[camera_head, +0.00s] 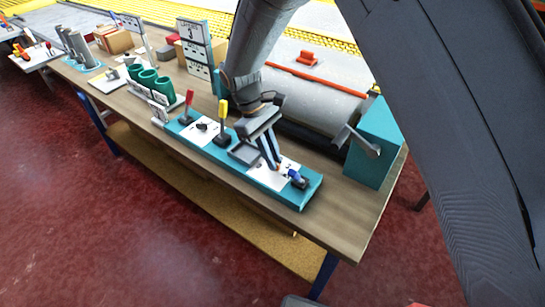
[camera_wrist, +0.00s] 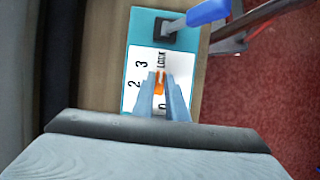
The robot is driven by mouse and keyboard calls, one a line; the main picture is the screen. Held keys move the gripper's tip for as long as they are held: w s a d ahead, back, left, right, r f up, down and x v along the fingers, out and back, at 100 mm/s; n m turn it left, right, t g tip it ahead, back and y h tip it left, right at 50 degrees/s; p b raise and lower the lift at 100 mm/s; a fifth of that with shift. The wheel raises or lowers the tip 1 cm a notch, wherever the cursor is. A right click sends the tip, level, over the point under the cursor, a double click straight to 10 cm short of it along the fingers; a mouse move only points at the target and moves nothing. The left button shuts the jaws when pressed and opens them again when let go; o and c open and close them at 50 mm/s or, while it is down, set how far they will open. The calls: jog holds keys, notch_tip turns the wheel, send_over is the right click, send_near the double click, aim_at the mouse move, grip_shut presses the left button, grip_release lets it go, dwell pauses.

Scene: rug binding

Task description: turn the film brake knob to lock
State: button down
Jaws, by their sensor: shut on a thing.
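My gripper (camera_head: 273,163) reaches down to the white dial plate at the right end of the teal control panel (camera_head: 305,194). In the wrist view its two fingers (camera_wrist: 161,90) are shut on the film brake knob, with an orange part of it (camera_wrist: 159,83) showing between them. The orange part is next to the word LOCK. The fingers hide the rest of the knob, so I cannot tell its exact angle. In the head view the fingers cover the knob.
A blue-handled lever (camera_head: 296,175) stands close beside the dial; it also shows in the wrist view (camera_wrist: 208,12). A grey roller (camera_head: 310,95) with a teal end block (camera_head: 375,150) lies behind.

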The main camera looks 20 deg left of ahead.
jog(key=c, duration=1.8)
grip_release()
jog(key=shift+o, duration=0.2)
jog(key=b+v, duration=0.2)
jog(key=v, duration=0.5)
jog(key=shift+r, duration=0.4)
jog(key=shift+a, duration=0.1)
